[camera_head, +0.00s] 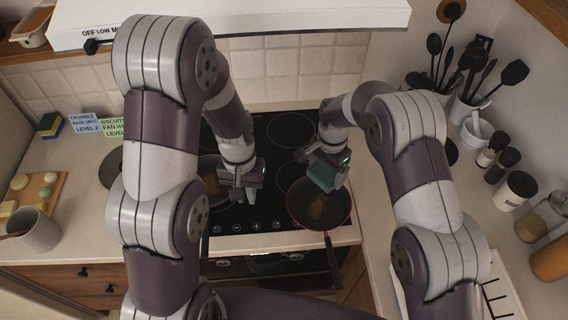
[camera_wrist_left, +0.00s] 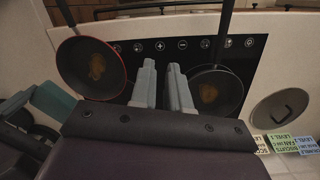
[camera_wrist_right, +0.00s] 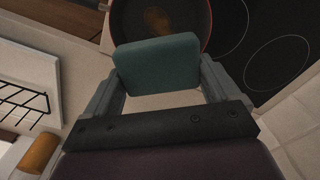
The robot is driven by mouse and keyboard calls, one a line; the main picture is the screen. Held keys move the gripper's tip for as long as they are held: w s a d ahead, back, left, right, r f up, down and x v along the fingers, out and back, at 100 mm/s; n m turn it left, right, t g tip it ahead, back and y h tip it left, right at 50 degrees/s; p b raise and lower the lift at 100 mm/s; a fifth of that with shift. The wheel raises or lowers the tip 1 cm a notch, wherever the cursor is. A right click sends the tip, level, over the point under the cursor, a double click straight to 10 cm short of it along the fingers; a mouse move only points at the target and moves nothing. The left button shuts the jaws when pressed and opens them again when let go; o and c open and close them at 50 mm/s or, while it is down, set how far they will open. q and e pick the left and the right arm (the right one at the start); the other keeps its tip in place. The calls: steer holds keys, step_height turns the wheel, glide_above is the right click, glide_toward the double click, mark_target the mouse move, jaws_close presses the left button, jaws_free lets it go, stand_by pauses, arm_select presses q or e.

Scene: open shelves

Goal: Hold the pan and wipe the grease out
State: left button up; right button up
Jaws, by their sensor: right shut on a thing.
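A red-rimmed pan (camera_head: 335,222) sits at the front right of the black hob, its dark handle pointing to the front. A brown grease patch (camera_head: 316,208) lies in it and also shows in the right wrist view (camera_wrist_right: 157,18). My right gripper (camera_head: 328,170) is shut on a teal sponge (camera_wrist_right: 158,65), held over the pan's back edge; I cannot tell if it touches. A second, dark pan (camera_wrist_left: 232,92) with a brown patch (camera_wrist_left: 208,93) sits at the hob's left, partly hidden by my left arm in the head view. My left gripper (camera_wrist_left: 163,85) is open and empty between the pans.
A round lid (camera_wrist_left: 278,107) lies left of the hob. Utensils (camera_head: 470,85) and jars (camera_head: 515,190) line the right. A hood (camera_head: 260,15) hangs above.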

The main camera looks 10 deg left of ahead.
arm_select(q)
steer(key=w+d+f+h, duration=0.1)
steer(key=w+f+h, duration=0.1)
steer(key=w+f, duration=0.95)
steer(key=m+h, duration=0.2)
steer(key=m, duration=0.2)
glide_toward(291, 191)
steer(key=shift+y, duration=0.3)
steer(key=x, duration=1)
steer(key=shift+w+d, duration=0.1)
steer(key=shift+d, duration=0.2)
jaws_close()
